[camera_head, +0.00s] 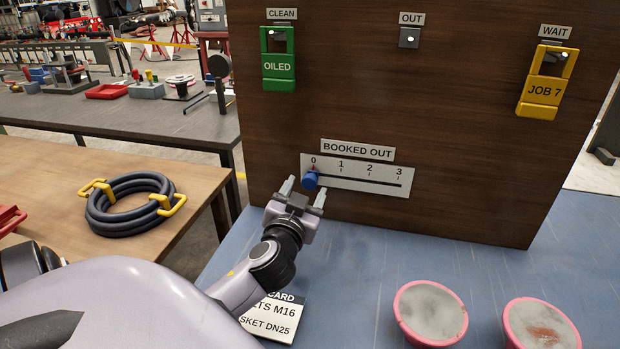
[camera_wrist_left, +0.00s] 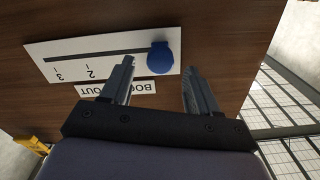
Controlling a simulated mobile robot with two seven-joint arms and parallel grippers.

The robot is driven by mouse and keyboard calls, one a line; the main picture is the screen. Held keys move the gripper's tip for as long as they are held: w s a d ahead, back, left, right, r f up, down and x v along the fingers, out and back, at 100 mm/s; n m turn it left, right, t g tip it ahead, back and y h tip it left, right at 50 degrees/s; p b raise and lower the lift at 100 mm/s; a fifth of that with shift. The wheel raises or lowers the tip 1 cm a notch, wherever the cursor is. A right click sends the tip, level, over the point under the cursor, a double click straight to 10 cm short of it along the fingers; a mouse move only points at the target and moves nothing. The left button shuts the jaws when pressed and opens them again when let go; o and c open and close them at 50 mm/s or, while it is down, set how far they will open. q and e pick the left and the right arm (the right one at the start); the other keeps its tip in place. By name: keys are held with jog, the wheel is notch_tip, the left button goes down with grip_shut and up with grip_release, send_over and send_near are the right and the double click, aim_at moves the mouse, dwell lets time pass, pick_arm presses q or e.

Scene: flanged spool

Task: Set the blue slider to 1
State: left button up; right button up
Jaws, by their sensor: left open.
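The blue slider (camera_head: 310,179) is a small blue knob at the 0 end of the white scale plate (camera_head: 382,184) marked 0 to 3. The plate is on the upright wooden board below the "BOOKED OUT" label (camera_head: 357,150). My left gripper (camera_head: 303,190) is open and empty, its fingers pointing at the board near the slider. In the left wrist view the slider (camera_wrist_left: 163,57) shows beyond the two spread fingertips (camera_wrist_left: 158,78), between them in the picture. I cannot tell the exact gap to it. My right gripper is not seen.
A green "OILED" tag (camera_head: 279,72) and a yellow "JOB 7" tag (camera_head: 542,88) hang on the board, with an empty "OUT" hook (camera_head: 409,37) between them. A hose coil (camera_head: 130,204) lies left.

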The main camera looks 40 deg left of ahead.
aim_at(310, 184)
pick_arm(q)
jog(key=shift+p+x, duration=0.3)
jog(key=shift+x, duration=1.75)
grip_shut()
jog(key=shift+d, duration=0.1)
